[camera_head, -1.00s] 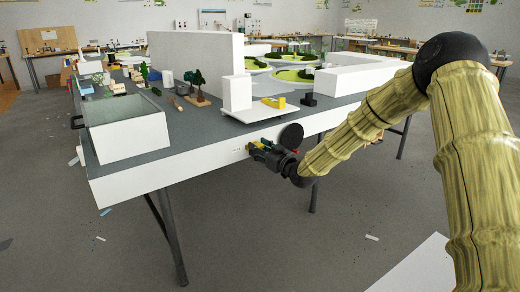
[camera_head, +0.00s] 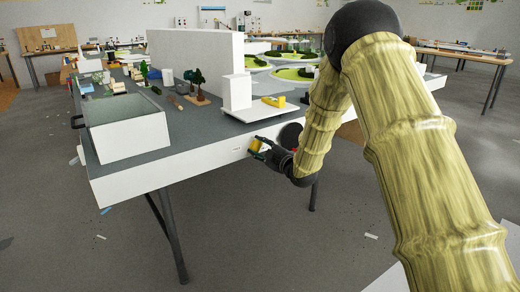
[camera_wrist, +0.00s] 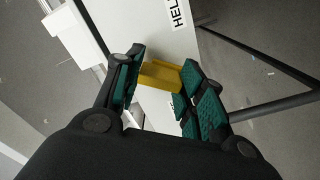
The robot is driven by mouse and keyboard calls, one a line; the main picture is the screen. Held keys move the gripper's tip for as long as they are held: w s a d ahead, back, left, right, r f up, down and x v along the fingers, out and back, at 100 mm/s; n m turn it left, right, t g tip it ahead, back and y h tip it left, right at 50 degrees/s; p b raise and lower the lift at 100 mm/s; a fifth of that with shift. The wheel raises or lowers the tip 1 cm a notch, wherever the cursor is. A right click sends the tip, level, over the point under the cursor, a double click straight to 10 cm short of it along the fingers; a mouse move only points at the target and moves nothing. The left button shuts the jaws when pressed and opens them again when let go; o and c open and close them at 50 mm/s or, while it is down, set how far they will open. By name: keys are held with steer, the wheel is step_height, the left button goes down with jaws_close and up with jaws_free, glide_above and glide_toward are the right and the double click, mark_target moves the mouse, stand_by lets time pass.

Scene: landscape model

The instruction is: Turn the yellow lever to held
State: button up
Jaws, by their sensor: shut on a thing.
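The yellow lever (camera_head: 255,145) sticks out from the white front edge of the model table. In the wrist view the lever (camera_wrist: 160,75) lies between the green-padded fingers of my gripper (camera_wrist: 161,84), which is shut on it. In the head view my gripper (camera_head: 262,149) is at the table's front edge, and its fingers partly cover the lever. A label (camera_wrist: 176,12) beginning "HEL" is on the white edge beyond the lever in the wrist view; the rest is cut off. In the head view a small label (camera_head: 236,150) lies left of the lever, too small to read.
A dark round disc (camera_head: 290,135) shows beside my gripper at the table edge. Above, a white stand with a yellow piece (camera_head: 274,101) sits on the table. An open grey-white box (camera_head: 128,137) stands at the left corner. Table legs are below.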

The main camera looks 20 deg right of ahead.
steer(key=n+b, duration=0.1)
steer(key=n, duration=0.3)
steer(key=shift+f, duration=0.1)
steer(key=shift+n+b, duration=0.45)
steer(key=shift+n, duration=1.15)
steer(key=o, duration=1)
steer(key=v, duration=1.2)
